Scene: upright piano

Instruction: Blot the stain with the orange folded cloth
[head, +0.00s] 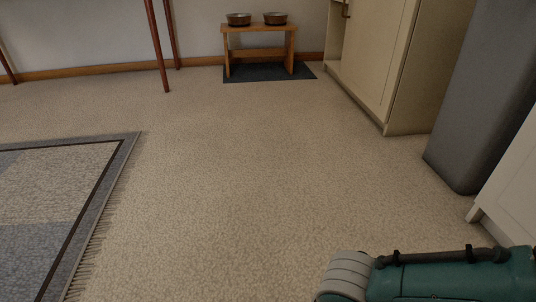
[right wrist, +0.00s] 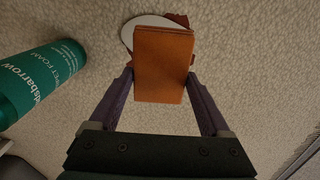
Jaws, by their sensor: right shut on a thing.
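In the right wrist view my right gripper (right wrist: 159,76) is shut on the orange folded cloth (right wrist: 164,52), with a finger at each side edge. The cloth is held in front of the beige carpet; I cannot tell whether it touches it. Behind the cloth, a white round shape (right wrist: 131,32) and a reddish-brown patch (right wrist: 183,19) show partly. I cannot tell whether the reddish-brown patch is the stain. No clear stain shows in the head view. My left gripper is out of view.
A green pet foam can (right wrist: 42,80) is left of the gripper. The head view shows a fringed rug (head: 60,200), a wooden stand (head: 259,54) with two bowls, a cream cabinet (head: 375,55) and a grey bin (head: 480,95). The middle carpet (head: 240,170) is clear.

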